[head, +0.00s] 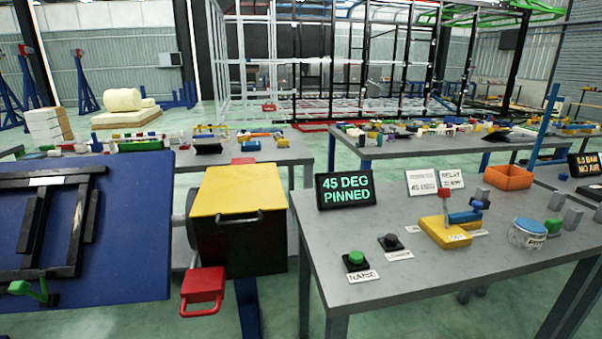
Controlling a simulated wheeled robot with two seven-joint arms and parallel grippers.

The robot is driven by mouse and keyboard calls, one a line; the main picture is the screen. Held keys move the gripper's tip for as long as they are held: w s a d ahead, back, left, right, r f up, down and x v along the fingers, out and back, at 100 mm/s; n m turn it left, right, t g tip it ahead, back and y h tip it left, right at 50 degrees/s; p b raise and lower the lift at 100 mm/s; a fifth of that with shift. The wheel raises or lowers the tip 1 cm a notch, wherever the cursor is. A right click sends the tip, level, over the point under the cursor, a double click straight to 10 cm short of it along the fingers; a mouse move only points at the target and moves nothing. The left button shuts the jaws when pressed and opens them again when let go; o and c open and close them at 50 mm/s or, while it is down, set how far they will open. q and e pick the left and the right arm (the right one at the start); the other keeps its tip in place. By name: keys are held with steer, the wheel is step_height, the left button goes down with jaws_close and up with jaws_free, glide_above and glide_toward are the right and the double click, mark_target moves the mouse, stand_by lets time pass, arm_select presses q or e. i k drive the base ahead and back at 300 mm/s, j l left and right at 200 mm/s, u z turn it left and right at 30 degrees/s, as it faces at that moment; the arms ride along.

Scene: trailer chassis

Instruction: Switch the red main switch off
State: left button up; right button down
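No part is clearly labelled as the main switch. A red block with a loop handle (202,288) sits low at the front of a black box with a yellow top (237,190). On the right bench, a yellow base (445,232) carries an upright grey piece, a blue arm (464,216) and a small red piece (447,193) on top. I cannot tell which red part is the main switch, or its on or off position. Neither of my grippers is in view.
The grey bench (400,280) holds a green RAISE button (356,257), a black button (391,242), a "45 DEG PINNED" display (345,190), an orange bin (508,177) and a blue-lidded jar (528,233). A tilted blue panel (120,240) fills the left. Green floor shows between.

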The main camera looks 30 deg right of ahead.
mark_target(443, 193)
steer(key=i+z, duration=0.1)
steer(key=z, duration=0.3)
steer(key=i+z, duration=0.1)
steer(key=z, duration=0.3)
steer(key=i+z, duration=0.15)
steer(key=z, duration=0.25)
steer(key=i+z, duration=0.1)
steer(key=z, duration=0.3)
steer(key=i+j+z, duration=0.1)
steer(key=z, duration=0.3)
